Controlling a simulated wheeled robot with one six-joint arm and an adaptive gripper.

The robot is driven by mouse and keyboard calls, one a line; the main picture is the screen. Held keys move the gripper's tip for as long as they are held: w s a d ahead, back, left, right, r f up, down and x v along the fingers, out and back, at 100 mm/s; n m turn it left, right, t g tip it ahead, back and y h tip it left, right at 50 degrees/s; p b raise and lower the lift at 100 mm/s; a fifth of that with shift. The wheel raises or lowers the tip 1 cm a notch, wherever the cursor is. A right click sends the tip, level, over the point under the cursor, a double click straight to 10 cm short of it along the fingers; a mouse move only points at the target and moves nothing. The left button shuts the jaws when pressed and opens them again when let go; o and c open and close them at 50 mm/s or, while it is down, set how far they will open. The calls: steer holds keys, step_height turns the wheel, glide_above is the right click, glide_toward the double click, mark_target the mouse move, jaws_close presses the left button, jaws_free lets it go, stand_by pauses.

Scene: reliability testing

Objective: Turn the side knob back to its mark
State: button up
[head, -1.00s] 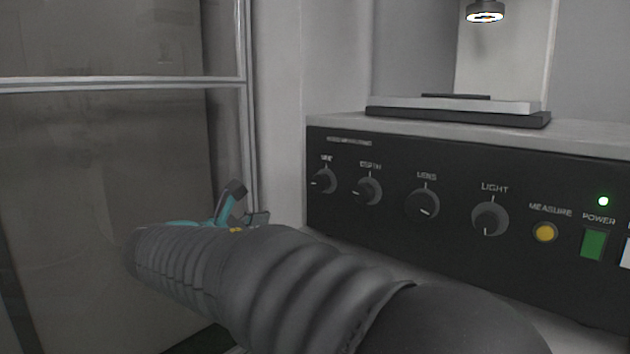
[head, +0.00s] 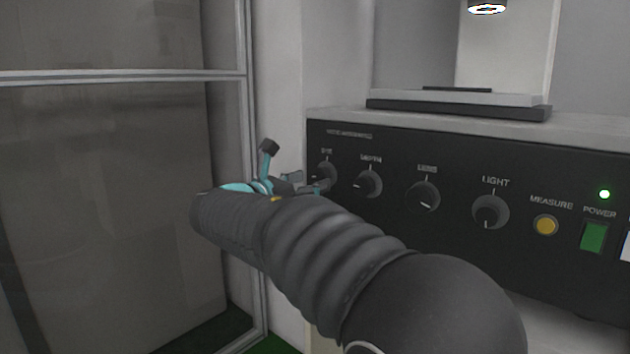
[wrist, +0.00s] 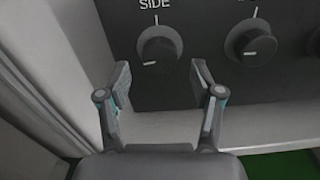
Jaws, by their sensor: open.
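The side knob (wrist: 159,49) is a round dark knob under the label SIDE in the wrist view. Its white pointer line aims to the left and slightly down, while the white mark on the panel is straight above it. In the head view the side knob (head: 325,173) is the leftmost knob, partly hidden behind my gripper. My gripper (wrist: 162,80) is open and empty. Its two fingers stand apart, one to each side below the knob in the wrist view. The tips appear short of the knob, and I see no contact.
The depth knob (head: 369,184) sits close to the right, then the lens knob (head: 422,196) and light knob (head: 490,211). A yellow measure button (head: 545,225) and green power switch (head: 593,237) are further right. A pale wall (wrist: 38,70) stands close on the left.

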steer(key=shift+x, duration=1.2)
steer(key=c, duration=1.1)
steer(key=shift+c, duration=0.2)
